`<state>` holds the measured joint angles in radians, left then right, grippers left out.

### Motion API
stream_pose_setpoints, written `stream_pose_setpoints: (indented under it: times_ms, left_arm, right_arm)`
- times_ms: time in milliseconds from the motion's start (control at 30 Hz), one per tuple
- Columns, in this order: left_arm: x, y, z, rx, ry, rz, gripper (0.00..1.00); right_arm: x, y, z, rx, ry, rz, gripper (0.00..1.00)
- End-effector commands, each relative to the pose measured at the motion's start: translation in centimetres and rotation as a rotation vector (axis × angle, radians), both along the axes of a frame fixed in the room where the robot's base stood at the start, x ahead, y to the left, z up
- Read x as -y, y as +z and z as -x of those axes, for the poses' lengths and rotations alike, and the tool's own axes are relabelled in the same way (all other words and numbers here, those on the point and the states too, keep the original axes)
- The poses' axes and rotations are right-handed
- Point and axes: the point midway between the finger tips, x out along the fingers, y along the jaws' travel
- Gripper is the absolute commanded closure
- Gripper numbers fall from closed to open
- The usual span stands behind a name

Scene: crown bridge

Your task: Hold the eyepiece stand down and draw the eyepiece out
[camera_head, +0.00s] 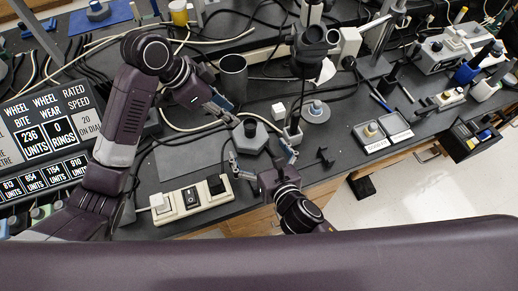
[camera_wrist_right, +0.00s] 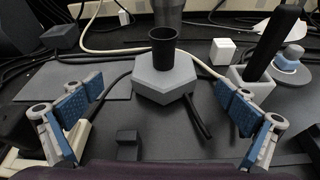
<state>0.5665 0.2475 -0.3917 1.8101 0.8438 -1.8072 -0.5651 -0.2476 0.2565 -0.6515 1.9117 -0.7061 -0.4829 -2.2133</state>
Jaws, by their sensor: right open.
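The eyepiece stand (camera_head: 242,145) is a grey hexagonal block standing upright on the dark bench. In the right wrist view the stand (camera_wrist_right: 165,84) shows its front faces. The eyepiece (camera_wrist_right: 163,48), a black cup-shaped tube, sits upright in the top of the stand; its dark top (camera_head: 250,127) shows in the head view. My left gripper (camera_head: 225,109) appears open, left of and above the stand in the picture, with no hold on the eyepiece. My right gripper (camera_head: 262,160) is open and empty in front of the stand. Its blue-padded fingers (camera_wrist_right: 160,105) are spread wide, apart from the stand.
A grey cylinder (camera_head: 233,75) stands behind the stand. To the right are a small grey holder (camera_head: 292,136) with a black upright, a white cube (camera_head: 278,111) and a round disc (camera_head: 315,111). A switch strip (camera_head: 190,199) lies near the front edge. Cables cross the bench.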

Motion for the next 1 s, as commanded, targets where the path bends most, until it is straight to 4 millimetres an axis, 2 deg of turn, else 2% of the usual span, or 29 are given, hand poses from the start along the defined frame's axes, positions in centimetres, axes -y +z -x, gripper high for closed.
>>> stream_pose_setpoints:
  times_ms: [267, 700, 1000]
  left_arm:
    - [0.0, 0.0, 0.0, 0.000, 0.000, 0.000, 0.71]
    - [0.0, 0.0, 0.0, 0.000, 0.000, 0.000, 0.71]
    - [0.0, 0.0, 0.0, 0.000, 0.000, 0.000, 0.71]
  right_arm:
    - [0.3, -1.2, -0.7, -0.012, 0.007, 0.083, 0.00]
    - [-1.5, -3.4, -6.0, -0.011, 0.007, 0.082, 0.00]
    - [-1.8, -3.8, -6.8, -0.011, 0.008, 0.081, 0.00]
